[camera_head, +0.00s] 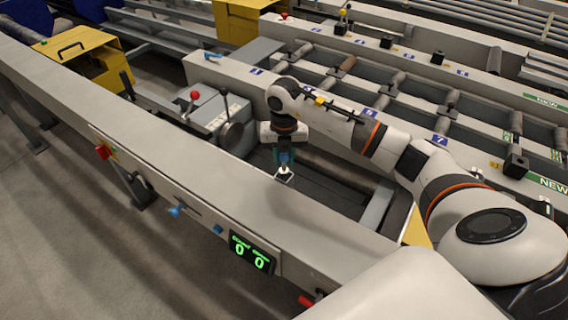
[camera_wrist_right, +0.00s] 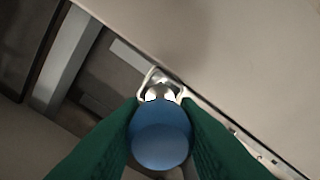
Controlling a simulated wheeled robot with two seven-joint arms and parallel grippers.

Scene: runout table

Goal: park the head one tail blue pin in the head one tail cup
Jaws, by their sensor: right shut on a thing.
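My right gripper (camera_head: 284,157) points down over the near beam's inner edge. Its green fingers also show in the wrist view (camera_wrist_right: 160,135), shut on the blue pin. The pin's round blue head (camera_wrist_right: 160,138) fills the gap between the fingers; in the head view only a little blue shows there. A small pale cup (camera_wrist_right: 163,84) lies just beyond the blue head; it also shows under the fingertips in the head view (camera_head: 284,175). A shiny part shows inside the cup's rim. I cannot tell whether the pin's tip is in the cup or above it. My left gripper is not in view.
The long near beam (camera_head: 190,157) carries a green counter display (camera_head: 251,252) and a blue knob (camera_head: 175,211) on its outer face. A red-knobbed lever (camera_head: 195,96) and a dark handwheel (camera_head: 231,134) stand left of my gripper. Rollers (camera_head: 391,84) lie behind it.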

